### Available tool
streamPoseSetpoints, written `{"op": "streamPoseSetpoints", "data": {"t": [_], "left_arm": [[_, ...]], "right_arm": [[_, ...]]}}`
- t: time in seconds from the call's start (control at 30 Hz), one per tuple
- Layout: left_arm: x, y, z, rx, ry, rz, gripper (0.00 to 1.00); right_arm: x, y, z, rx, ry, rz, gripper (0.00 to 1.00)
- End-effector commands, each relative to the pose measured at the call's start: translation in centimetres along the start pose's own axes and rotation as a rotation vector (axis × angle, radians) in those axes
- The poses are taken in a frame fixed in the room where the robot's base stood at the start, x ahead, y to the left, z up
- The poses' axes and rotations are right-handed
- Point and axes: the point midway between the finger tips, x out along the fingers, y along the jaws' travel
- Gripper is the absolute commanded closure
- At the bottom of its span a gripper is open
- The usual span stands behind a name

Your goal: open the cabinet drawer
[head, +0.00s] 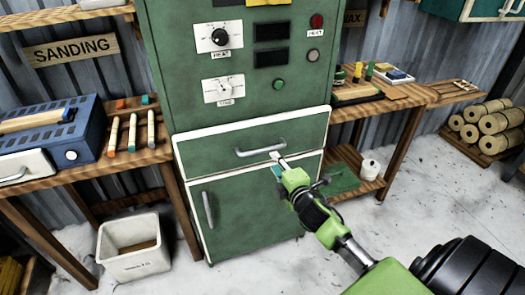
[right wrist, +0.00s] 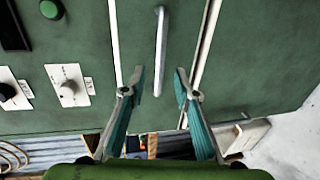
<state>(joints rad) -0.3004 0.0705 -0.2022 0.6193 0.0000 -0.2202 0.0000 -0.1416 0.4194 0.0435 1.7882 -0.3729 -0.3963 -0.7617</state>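The green cabinet (head: 245,60) stands in the middle of the head view. Its drawer (head: 210,150) has a green front with white edging and a grey bar handle (head: 262,148). The drawer looks closed. My right gripper (head: 278,162) is just in front of the drawer, near the right end of the handle. In the right wrist view its two teal-padded fingers (right wrist: 159,78) are apart, with the handle (right wrist: 160,48) in line with the gap between them. Nothing is visibly held, and contact with the handle cannot be told. My left gripper is not in view.
Below the drawer is a cabinet door (head: 250,210) with a vertical handle (head: 207,209). Wooden benches flank the cabinet, with a blue sander (head: 60,130) on the left one. A white bin (head: 133,245) stands on the floor. The floor before the cabinet is clear.

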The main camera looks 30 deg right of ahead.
Motion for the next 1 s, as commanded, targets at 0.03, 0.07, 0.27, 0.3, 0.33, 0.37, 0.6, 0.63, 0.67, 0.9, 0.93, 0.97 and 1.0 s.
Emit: {"op": "streamPoseSetpoints", "data": {"t": [0.03, 0.07, 0.27, 0.3, 0.33, 0.37, 0.6, 0.63, 0.67, 0.9, 0.93, 0.97, 1.0], "left_arm": [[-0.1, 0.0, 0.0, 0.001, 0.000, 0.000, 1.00], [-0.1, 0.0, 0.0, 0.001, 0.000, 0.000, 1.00], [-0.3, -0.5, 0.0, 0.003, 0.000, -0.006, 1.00], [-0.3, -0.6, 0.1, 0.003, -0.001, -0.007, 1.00], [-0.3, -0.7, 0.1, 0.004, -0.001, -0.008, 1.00], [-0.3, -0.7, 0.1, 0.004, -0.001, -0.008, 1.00], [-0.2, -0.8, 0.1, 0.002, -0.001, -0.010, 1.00], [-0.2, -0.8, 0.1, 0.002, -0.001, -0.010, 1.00], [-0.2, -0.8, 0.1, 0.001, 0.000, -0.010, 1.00], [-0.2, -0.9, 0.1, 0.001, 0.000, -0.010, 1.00], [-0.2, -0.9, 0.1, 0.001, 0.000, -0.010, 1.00], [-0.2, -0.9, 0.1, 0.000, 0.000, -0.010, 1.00], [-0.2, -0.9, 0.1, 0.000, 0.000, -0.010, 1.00]], "right_arm": [[1.1, 0.1, 0.0, 0.002, -0.001, 0.001, 0.72], [1.6, 0.1, 0.0, 0.002, -0.001, 0.000, 0.72], [5.2, 0.1, 0.0, 0.004, -0.001, 0.000, 0.72], [5.8, 0.0, 0.0, 0.004, -0.001, -0.001, 0.72], [6.3, 0.0, 0.0, 0.004, -0.001, 0.000, 0.72], [6.8, 0.0, 0.0, 0.004, -0.002, -0.001, 0.72], [9.6, -0.1, -0.1, 0.004, 0.000, -0.001, 0.72], [9.8, -0.1, -0.1, 0.004, 0.000, -0.001, 0.72], [10.0, -0.1, -0.1, 0.004, 0.000, -0.002, 0.72], [10.6, -0.1, -0.1, 0.004, 0.001, -0.002, 0.72], [10.6, -0.1, -0.1, 0.004, 0.001, -0.002, 0.72], [10.6, -0.1, -0.1, 0.003, 0.001, -0.002, 0.72], [10.6, -0.1, -0.1, 0.003, 0.001, -0.002, 0.72]]}}
